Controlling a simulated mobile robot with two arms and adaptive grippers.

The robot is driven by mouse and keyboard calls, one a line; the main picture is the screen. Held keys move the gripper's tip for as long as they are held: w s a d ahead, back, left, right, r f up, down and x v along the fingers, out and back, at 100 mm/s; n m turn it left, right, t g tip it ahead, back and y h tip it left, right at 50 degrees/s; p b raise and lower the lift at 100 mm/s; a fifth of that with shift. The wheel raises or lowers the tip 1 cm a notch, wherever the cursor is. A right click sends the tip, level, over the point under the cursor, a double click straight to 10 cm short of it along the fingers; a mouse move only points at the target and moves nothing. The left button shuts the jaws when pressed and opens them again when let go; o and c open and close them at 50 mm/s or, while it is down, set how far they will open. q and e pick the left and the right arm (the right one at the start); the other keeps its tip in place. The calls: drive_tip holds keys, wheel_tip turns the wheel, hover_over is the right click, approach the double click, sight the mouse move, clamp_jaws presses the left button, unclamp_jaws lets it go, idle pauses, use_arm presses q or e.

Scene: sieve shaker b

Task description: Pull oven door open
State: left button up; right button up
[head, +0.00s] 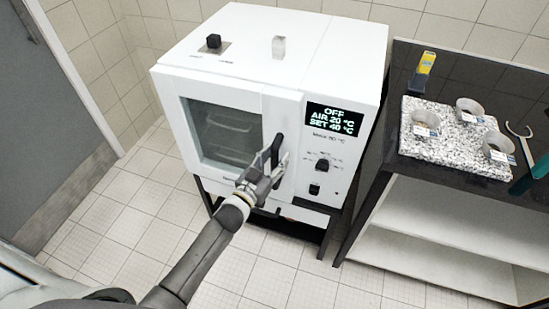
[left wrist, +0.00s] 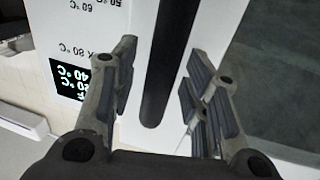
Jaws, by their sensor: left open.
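The white oven (head: 262,40) stands on a dark frame in the head view. Its door (head: 232,98) is shut, with a dark window (head: 222,130) at the left and a black vertical handle (head: 277,146) at its right side. My left gripper (head: 272,168) is at the lower part of the handle. In the left wrist view the open fingers of my left gripper (left wrist: 158,90) stand on both sides of the black handle (left wrist: 168,65), with gaps between. The gripper's palm hides little of the handle. My right gripper is not in view.
A display (head: 334,118) and knobs are on the oven's front right. A dark bench (head: 460,60) at the right carries a granite slab (head: 450,153) with several small bowls. A grey door (head: 40,100) is at the left. Tiled floor (head: 130,215) before the oven is free.

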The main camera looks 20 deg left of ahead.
use_arm(q)
drive_tip(key=shift+c, duration=0.3)
clamp_jaws()
